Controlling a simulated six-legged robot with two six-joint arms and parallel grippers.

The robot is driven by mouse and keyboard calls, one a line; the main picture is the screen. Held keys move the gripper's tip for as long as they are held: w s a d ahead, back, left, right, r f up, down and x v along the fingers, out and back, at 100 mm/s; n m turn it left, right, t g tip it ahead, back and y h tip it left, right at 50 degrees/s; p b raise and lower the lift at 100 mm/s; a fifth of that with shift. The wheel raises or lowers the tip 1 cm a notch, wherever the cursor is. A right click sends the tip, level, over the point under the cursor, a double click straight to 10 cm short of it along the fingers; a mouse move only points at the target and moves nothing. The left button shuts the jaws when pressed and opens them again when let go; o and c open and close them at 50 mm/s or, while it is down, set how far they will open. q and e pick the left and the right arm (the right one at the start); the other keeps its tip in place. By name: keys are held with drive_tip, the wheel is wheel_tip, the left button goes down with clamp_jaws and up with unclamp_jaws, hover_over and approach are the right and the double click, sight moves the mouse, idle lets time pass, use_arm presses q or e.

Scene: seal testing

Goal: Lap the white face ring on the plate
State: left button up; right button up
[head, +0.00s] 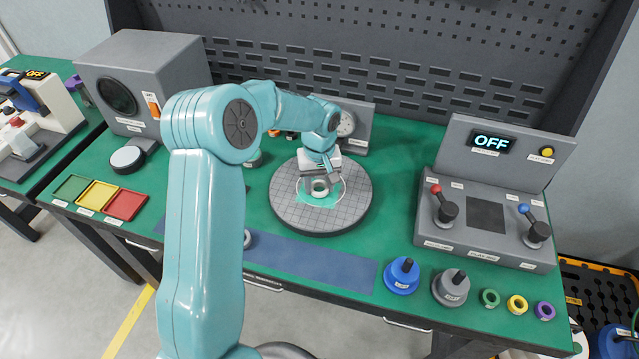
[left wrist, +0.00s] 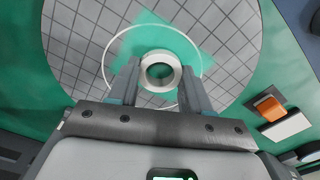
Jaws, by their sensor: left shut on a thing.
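The white face ring (left wrist: 160,72) sits between the fingers of my left gripper (left wrist: 157,82), low over the round grey lapping plate (left wrist: 225,60). The ring also shows in the head view (head: 320,187), above the middle of the plate (head: 290,215). My left gripper (head: 320,180) is shut on the ring. I cannot tell whether the ring touches the plate. The plate has a grid of grooves, a white circle line and a green patch around the ring. My right gripper is not in view.
A blue mat (head: 310,262) lies in front of the plate. Yellow, green and red trays (head: 125,206) are at left. A console reading OFF (head: 490,205) stands at right. Blue and grey knobbed weights (head: 403,276) and small coloured rings (head: 517,304) line the front right edge.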

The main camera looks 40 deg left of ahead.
use_arm(q)
wheel_tip(320, 180, up, 2)
drive_tip(key=shift+w, duration=0.15)
drive_tip(key=shift+r+p, duration=0.35)
drive_tip(key=shift+p, duration=0.05)
drive_tip(key=shift+s+r+p, duration=0.25)
drive_tip(key=shift+r+p, duration=0.05)
drive_tip(key=shift+r, duration=0.2)
drive_tip(key=shift+s+r+p, duration=0.25)
drive_tip(key=shift+r, duration=0.2)
wheel_tip(320, 180, up, 4)
drive_tip(key=shift+w+f+p, duration=0.15)
drive_tip(key=shift+f+p, duration=0.05)
drive_tip(key=shift+p, duration=1)
drive_tip(key=shift+w, duration=0.1)
